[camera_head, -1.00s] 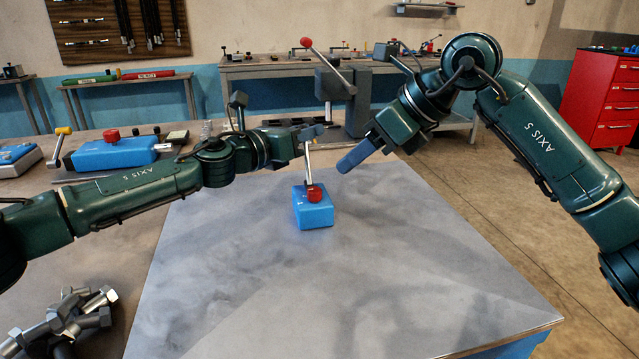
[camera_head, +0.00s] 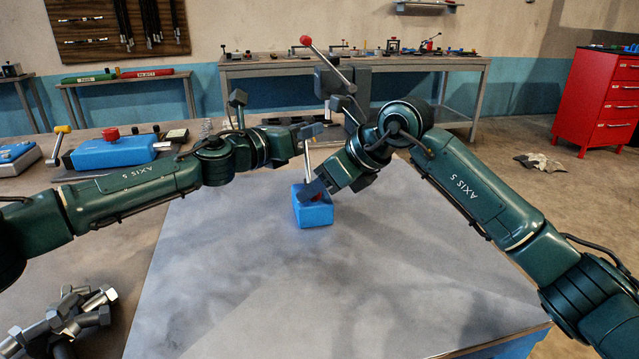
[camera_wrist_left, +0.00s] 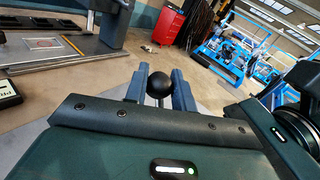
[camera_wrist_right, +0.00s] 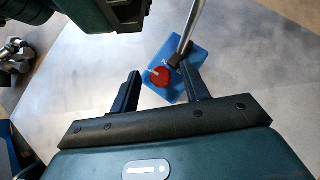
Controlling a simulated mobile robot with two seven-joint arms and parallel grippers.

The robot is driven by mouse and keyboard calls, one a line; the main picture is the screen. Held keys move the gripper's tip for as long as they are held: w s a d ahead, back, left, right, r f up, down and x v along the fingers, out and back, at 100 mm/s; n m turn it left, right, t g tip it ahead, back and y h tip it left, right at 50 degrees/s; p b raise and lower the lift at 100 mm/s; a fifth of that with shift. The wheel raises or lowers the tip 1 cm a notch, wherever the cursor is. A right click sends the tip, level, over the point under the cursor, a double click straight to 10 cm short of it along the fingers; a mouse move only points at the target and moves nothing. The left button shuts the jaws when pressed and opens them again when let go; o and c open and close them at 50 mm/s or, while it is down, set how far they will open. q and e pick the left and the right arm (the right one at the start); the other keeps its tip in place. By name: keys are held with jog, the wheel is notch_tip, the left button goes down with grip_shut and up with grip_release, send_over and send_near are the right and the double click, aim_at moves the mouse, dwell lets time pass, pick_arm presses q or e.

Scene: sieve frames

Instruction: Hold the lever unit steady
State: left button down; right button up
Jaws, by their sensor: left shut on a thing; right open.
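The lever unit is a blue box (camera_head: 316,216) on the grey table top, with a metal lever (camera_head: 308,160) rising from it. A red knob (camera_wrist_right: 160,76) on the box shows in the right wrist view. My left gripper (camera_head: 312,131) is shut on the lever's black ball (camera_wrist_left: 159,86), which sits between its fingers in the left wrist view. My right gripper (camera_head: 314,190) is open at the box. In the right wrist view its fingers (camera_wrist_right: 162,80) appear either side of the red knob; contact cannot be told. In the head view this gripper hides the knob.
Several large bolts (camera_head: 72,318) lie at the front left. Another blue box with a red knob (camera_head: 115,152) stands on the left. A grey machine with a red-tipped lever (camera_head: 328,62) stands behind the table. The front of the table top (camera_head: 300,290) is clear.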

jog(key=c, duration=1)
jog(key=shift+m+t, duration=0.3)
jog(key=shift+m, duration=0.1)
jog(key=m+t+h, duration=0.1)
jog(key=m, duration=0.1)
jog(key=m+h, duration=0.1)
jog(key=m+t+h, duration=0.1)
jog(key=m, duration=0.1)
jog(key=shift+s+a+m+t+h, duration=0.2)
jog(key=shift+a+m+t+h, duration=0.1)
jog(key=shift+h, duration=0.1)
jog(key=m+h, duration=0.1)
jog(key=m, duration=0.1)
jog(key=m+h, duration=0.3)
jog(key=shift+a+m+t, duration=0.25)
jog(key=shift+m+t, duration=0.15)
jog(key=shift+m+h, duration=0.3)
jog(key=shift+h, duration=0.1)
